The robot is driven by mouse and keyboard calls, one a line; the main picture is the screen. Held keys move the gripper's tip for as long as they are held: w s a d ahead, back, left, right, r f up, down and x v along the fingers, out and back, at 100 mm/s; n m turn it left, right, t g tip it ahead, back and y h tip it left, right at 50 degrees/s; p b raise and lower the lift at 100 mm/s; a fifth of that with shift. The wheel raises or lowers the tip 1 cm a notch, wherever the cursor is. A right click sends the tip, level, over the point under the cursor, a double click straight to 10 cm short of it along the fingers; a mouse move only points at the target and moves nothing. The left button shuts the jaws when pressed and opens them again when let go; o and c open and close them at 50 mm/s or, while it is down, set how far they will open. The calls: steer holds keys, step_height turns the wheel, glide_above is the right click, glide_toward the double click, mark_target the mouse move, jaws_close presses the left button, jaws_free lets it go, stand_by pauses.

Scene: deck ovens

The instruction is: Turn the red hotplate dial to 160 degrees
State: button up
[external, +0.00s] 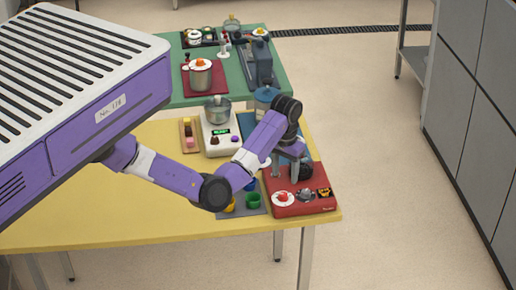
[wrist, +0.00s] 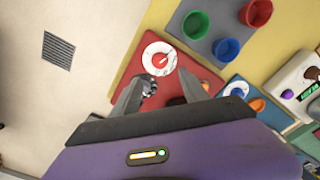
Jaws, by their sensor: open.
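The red hotplate (external: 305,207) sits at the near right corner of the yellow table. Its red dial (external: 282,197) lies at the left of its front, on a white scale disc. In the wrist view the red dial (wrist: 160,59) shows just beyond the fingertips, with a white pointer mark; the scale numbers are too small to read. My gripper (external: 295,172) is above the hotplate, pointing down. In the wrist view my gripper (wrist: 162,80) is open and empty. A dark grey dial (wrist: 148,85) is close to the left finger.
A white device (external: 218,145) with a green display stands behind. A green table (external: 280,80) is farther back.

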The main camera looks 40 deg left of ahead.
mark_target(284, 195)
steer(key=shift+s+f, duration=0.15)
steer(key=shift+s, duration=0.1)
steer(key=shift+f, duration=0.4)
step_height(284, 195, down, 7)
steer(key=shift+r+p, duration=0.15)
steer(key=shift+p, duration=0.3)
steer(key=shift+c, duration=0.2)
jaws_close()
